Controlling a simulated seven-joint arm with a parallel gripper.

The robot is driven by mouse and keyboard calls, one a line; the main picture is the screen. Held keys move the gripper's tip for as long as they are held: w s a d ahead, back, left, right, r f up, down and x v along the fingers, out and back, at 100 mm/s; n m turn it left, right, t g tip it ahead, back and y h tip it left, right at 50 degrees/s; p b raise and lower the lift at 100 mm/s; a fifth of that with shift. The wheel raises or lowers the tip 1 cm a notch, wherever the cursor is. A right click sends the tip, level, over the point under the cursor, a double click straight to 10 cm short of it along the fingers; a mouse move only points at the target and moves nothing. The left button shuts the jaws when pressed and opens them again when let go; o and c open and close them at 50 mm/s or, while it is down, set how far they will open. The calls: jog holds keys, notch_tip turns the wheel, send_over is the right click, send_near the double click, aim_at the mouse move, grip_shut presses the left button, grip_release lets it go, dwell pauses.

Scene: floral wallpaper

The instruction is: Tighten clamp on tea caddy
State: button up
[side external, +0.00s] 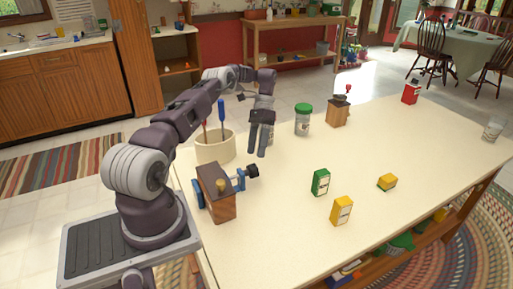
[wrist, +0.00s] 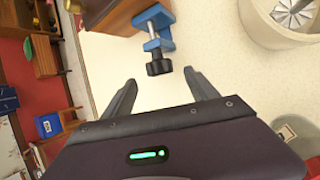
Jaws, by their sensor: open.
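The tea caddy (side external: 218,200) is a wooden box with a dark top and a brass-coloured knob, near the table's left edge. A blue clamp (side external: 239,181) is around it, with a metal screw ending in a black knob (side external: 252,171) that points right. In the wrist view, part of the caddy (wrist: 110,14), the blue clamp (wrist: 157,44) and its black knob (wrist: 160,66) show. My gripper (side external: 257,153) points down beyond the knob, apart from it. It is open and empty; in the wrist view the knob lies ahead of the gap between the fingertips (wrist: 160,80).
A cream crock (side external: 215,150) holding tools stands behind the caddy, left of my gripper. A green-lidded jar (side external: 303,122) and a wooden grinder (side external: 338,112) stand farther back. A green box (side external: 320,183) and yellow boxes (side external: 342,211) are to the right. The table's front middle is clear.

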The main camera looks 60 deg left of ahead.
aim_at(255, 165)
jog(key=shift+w+a+r, duration=0.1)
jog(key=shift+w+r, duration=0.05)
jog(key=shift+r, duration=0.25)
jog(key=d+f+y, duration=0.1)
jog(key=f, duration=0.1)
jog(key=s+d+f+y, duration=0.1)
jog(key=f, duration=0.1)
jog(key=s+d+f+y, duration=0.1)
jog(key=f+y, duration=0.1)
jog(key=shift+s+d+n, duration=0.1)
jog(key=shift+d+n, duration=0.15)
jog(key=shift+n, duration=0.15)
jog(key=c, duration=1.4)
jog(key=shift+a+h, duration=0.25)
jog(key=shift+h, duration=0.45)
jog(key=shift+m+h, duration=0.4)
jog(key=shift+h, duration=0.9)
